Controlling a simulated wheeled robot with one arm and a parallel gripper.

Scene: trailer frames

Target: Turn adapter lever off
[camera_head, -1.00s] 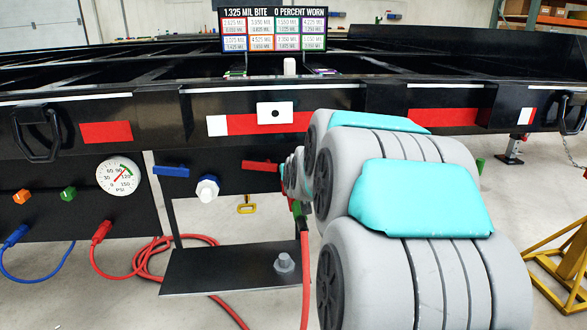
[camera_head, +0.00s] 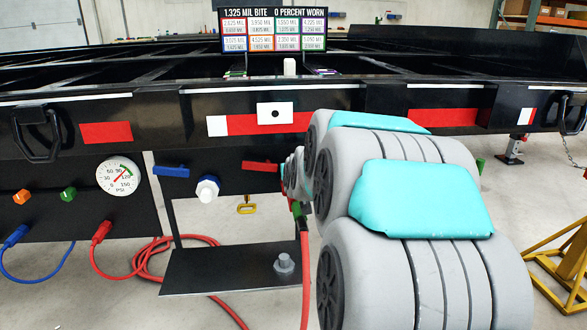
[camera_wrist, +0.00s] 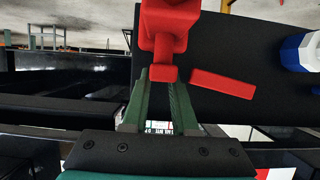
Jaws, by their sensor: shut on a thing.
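The red adapter (camera_wrist: 164,30) fills the top middle of the wrist view. The green fingers of my gripper (camera_wrist: 163,88) are closed on a small red block at its near end, which I take for the adapter's lever. A separate slanted red bar (camera_wrist: 222,84) lies beside it, apart from the fingers. In the head view this red bar (camera_head: 259,166) shows left of my arm. My gripper is mostly hidden there behind my arm, and so is most of the adapter. A red hose (camera_head: 305,270) hangs down below that spot.
A blue bar (camera_head: 171,170) and a white and blue fitting (camera_head: 207,188) are to the left on the trailer front. A pressure gauge (camera_head: 119,176) is farther left. A black step plate (camera_head: 225,271) juts out below. A yellow stand (camera_head: 560,265) is at the right.

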